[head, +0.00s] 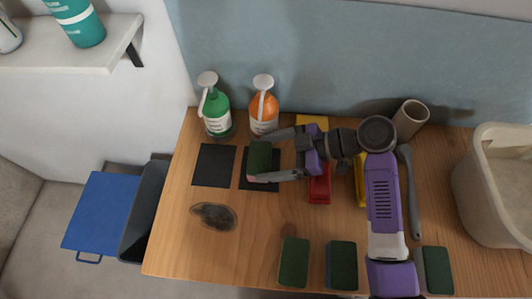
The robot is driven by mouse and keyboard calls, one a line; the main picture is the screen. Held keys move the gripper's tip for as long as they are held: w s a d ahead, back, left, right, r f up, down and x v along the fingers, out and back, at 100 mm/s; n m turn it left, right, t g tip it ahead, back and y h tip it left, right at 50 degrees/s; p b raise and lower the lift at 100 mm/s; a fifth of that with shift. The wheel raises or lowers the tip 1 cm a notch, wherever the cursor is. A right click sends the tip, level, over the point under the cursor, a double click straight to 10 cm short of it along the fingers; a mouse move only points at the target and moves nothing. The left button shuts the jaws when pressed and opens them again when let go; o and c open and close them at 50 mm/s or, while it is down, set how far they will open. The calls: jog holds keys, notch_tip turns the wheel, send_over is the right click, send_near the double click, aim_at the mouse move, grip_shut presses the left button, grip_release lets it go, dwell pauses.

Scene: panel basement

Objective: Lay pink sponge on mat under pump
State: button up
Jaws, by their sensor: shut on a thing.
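My gripper (262,158) is shut on a sponge (259,155) with a dark green top; a small pinkish edge shows at its lower left. The sponge is over the right dark mat (259,184), covering part of it; I cannot tell whether they touch. This mat lies in front of the orange pump bottle (263,108). The left dark mat (213,166) is bare, in front of the green pump bottle (216,112). Three more green-topped sponges, left (294,262), middle (341,266) and right (437,270), lie along the front; their undersides are hidden.
A dark stain (213,215) marks the wooden table (190,250). A red block (319,190), yellow items, a cardboard tube (410,119) and a grey tool (412,195) lie near my arm. A beige tub (490,195) stands right. The front left is clear.

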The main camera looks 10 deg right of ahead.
jog(key=shift+a+f, duration=0.1)
jog(key=shift+f, duration=0.05)
jog(key=o, duration=1.1)
jog(key=shift+o, duration=0.2)
jog(key=b+v, duration=0.2)
jog(key=v, duration=1)
jog(key=shift+b, duration=0.4)
